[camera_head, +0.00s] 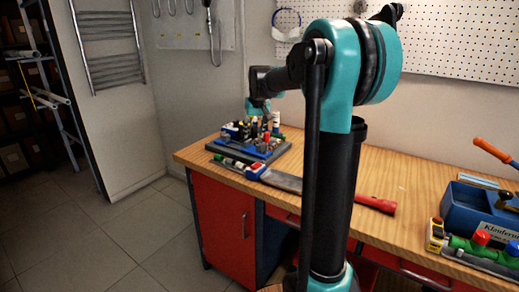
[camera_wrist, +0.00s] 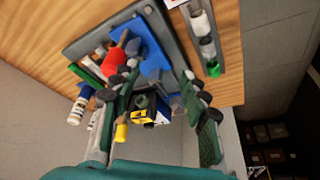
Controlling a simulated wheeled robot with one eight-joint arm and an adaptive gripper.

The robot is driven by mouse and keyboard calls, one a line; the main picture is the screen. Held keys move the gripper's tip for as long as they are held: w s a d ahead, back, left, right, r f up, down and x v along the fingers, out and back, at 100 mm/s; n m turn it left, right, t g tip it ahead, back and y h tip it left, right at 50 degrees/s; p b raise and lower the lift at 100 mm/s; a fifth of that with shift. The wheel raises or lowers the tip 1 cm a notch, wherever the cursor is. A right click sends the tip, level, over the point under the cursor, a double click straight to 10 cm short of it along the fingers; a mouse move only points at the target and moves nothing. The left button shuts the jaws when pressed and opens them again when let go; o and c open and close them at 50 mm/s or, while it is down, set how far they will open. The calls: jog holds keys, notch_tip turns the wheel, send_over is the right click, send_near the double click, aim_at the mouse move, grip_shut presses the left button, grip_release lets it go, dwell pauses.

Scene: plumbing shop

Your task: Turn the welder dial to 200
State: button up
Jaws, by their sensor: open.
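A blue device with a red part, apparently the welder (camera_head: 262,146), is partly visible on the table's far left corner in the head view. In the wrist view, its blue body (camera_wrist: 157,62) lies ahead of my gripper (camera_wrist: 160,84). A dark round knob (camera_wrist: 142,101) beside a yellow-and-black part shows between the fingers, nearer the left one. I cannot tell surely whether it is the welder dial, and no number is readable. My gripper is open, with its fingers apart and nothing held. In the head view my gripper (camera_head: 260,108) hangs just above the cluttered parts.
A strip of fittings (camera_wrist: 207,46) lies alongside. The wooden table (camera_head: 408,180) also holds a red-handled tool (camera_head: 376,204) and a blue box (camera_head: 462,208) at right.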

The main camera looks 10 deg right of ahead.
jog(key=s+f, duration=0.1)
jog(key=s, duration=0.1)
jog(key=s+f, duration=0.1)
jog(key=s, duration=0.1)
jog(key=s+f, duration=0.2)
jog(key=s, duration=0.1)
jog(key=shift+d, duration=0.35)
